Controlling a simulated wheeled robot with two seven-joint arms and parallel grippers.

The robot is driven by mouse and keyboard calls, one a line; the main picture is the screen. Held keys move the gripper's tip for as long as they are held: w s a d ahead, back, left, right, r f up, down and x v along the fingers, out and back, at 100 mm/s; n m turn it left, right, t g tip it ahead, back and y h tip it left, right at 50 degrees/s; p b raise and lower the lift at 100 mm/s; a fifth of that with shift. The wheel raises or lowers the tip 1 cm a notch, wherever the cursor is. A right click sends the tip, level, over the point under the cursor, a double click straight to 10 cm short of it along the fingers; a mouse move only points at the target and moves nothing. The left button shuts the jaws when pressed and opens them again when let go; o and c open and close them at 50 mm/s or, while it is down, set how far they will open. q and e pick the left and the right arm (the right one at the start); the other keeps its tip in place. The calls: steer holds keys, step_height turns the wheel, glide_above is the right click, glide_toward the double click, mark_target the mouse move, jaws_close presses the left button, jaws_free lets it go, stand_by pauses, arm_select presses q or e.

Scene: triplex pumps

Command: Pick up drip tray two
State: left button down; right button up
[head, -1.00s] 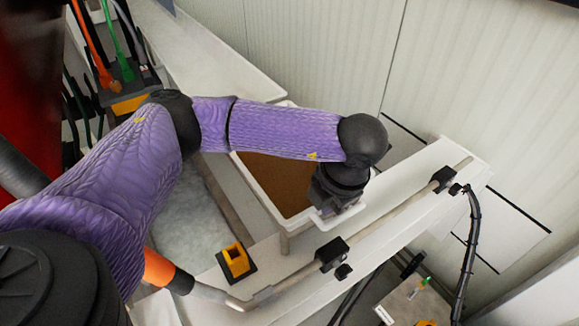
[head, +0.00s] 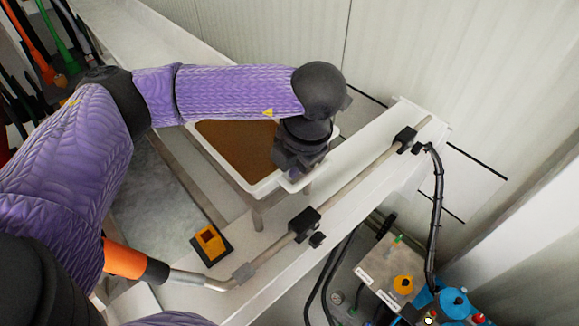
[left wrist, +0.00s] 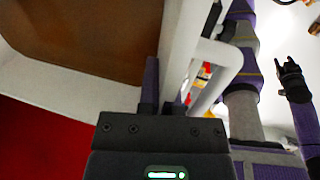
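The drip tray (head: 261,188) is a white open box with brown contents, standing by the white ledge in the head view. Its wall and brown inside also show in the left wrist view (left wrist: 72,85). I see no number on it. My left gripper (head: 297,172) is at the tray's near right end, pointing down. In the left wrist view its fingers (left wrist: 165,92) are close together with the tray's white wall between them, beside a white bar-like handle (left wrist: 218,60). My right gripper (left wrist: 289,68) shows in the left wrist view, empty, its fingers apart.
A metal rail (head: 357,172) with black clamps runs along the white ledge (head: 270,285). A yellow-and-black block (head: 210,244) sits beside the tray. A wall (head: 430,60) closes off the back. Blue containers (head: 452,303) and black hoses are at lower right.

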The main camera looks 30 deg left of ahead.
arm_select(q)
steer(key=shift+w+a+v, duration=0.1)
steer(key=shift+a+v, duration=0.15)
steer(key=shift+v, duration=1)
steer(key=shift+w+a+v, duration=0.1)
steer(key=shift+a+v, duration=0.2)
steer(key=shift+v, duration=1)
steer(key=shift+w+a+v, duration=0.15)
steer(key=shift+a+v, duration=0.1)
steer(key=shift+v, duration=1)
steer(key=shift+r, duration=0.15)
